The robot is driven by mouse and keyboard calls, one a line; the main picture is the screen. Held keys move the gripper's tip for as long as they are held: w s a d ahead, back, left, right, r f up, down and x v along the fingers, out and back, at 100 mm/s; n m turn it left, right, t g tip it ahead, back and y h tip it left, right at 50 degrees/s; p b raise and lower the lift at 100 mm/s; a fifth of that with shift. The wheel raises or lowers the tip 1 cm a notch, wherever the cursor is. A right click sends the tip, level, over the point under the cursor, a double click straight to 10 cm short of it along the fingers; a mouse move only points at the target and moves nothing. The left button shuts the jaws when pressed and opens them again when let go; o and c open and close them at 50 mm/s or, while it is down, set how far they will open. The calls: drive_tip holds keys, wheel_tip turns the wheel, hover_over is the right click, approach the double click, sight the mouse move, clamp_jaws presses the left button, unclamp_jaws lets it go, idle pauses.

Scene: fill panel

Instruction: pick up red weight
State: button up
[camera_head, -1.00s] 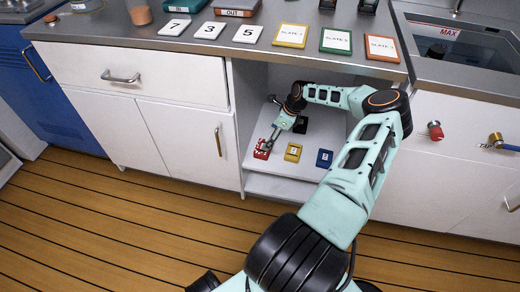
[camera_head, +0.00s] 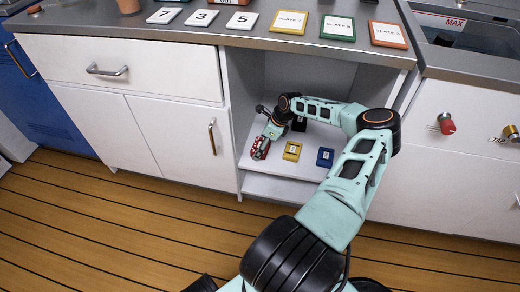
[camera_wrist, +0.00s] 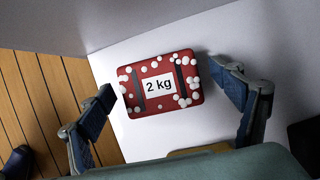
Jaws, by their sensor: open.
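The red weight (camera_wrist: 151,102) lies flat on the white cabinet shelf (camera_wrist: 165,138), with a "2 kg" label and white dots on its top. It also shows at the left end of the shelf in the head view (camera_head: 260,149), partly covered by my gripper. My gripper (camera_wrist: 172,98) is open in the wrist view, one finger to the left and one to the right of the red weight. I see no finger touching it. The gripper is empty and reaches into the open cabinet bay.
A yellow weight (camera_head: 292,151) and a blue weight (camera_head: 325,157) stand to the right on the same shelf. The cabinet's left side wall (camera_wrist: 130,22) is close to the red weight. A countertop (camera_head: 190,30) with several plates lies above the bay.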

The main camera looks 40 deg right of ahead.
drive_tip(key=c, duration=2)
drive_tip(key=shift+w+r, duration=0.15)
drive_tip(key=shift+r, duration=0.1)
drive_tip(key=shift+c, duration=0.9)
